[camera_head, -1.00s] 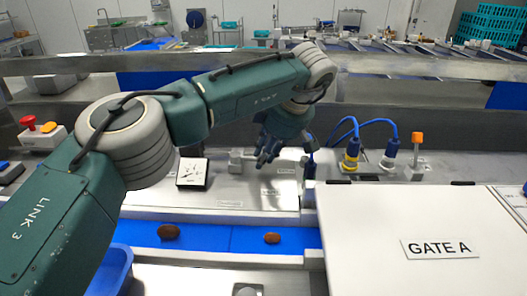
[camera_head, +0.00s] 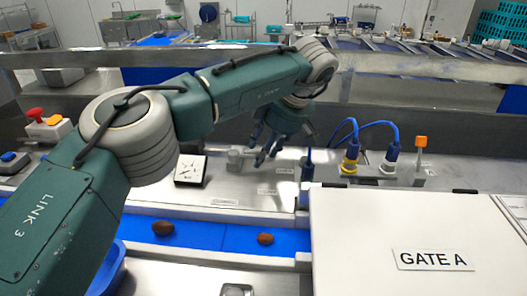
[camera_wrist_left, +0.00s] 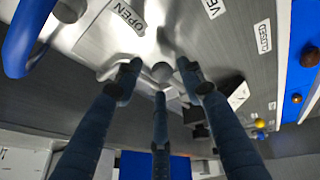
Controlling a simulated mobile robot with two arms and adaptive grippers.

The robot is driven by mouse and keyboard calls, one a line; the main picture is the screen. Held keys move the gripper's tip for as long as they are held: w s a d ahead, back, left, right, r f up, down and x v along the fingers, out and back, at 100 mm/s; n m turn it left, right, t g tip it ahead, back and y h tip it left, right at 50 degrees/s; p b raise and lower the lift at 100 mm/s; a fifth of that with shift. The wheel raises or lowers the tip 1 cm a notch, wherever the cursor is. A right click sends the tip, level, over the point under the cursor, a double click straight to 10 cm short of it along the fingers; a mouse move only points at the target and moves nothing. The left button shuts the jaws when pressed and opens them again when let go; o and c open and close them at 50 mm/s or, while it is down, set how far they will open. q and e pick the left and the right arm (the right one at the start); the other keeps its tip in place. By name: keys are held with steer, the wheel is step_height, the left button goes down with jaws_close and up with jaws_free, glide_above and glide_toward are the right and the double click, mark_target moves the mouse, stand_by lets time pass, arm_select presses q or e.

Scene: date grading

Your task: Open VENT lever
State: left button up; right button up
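My left gripper (camera_head: 266,152) hangs low over the steel panel in the head view. A pale grey lever-like fitting (camera_head: 235,157) lies just left of its fingers. In the left wrist view the three dark fingers of my left gripper (camera_wrist_left: 160,78) are spread, with gaps between the tips. A round metal knob (camera_wrist_left: 162,72) shows between the tips; contact cannot be told. An OPEN label (camera_wrist_left: 127,14) lies up and left of the knob, a partly cut VENT label (camera_wrist_left: 215,6) and a CLOSED label (camera_wrist_left: 263,36) to the right. My right gripper is not in view.
A black-and-white gauge (camera_head: 190,170) stands left of the gripper. Blue cables with a yellow-collared plug (camera_head: 350,158) and an orange-tipped switch (camera_head: 421,142) stand to the right. Brown dates (camera_head: 163,228) lie on the blue belt in front. A white GATE A cover (camera_head: 360,220) fills the right front.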

arm_select(q)
steer(key=v, duration=1.2)
steer(key=shift+s+f, duration=0.1)
steer(key=shift+f, duration=0.1)
stand_by(0.8)
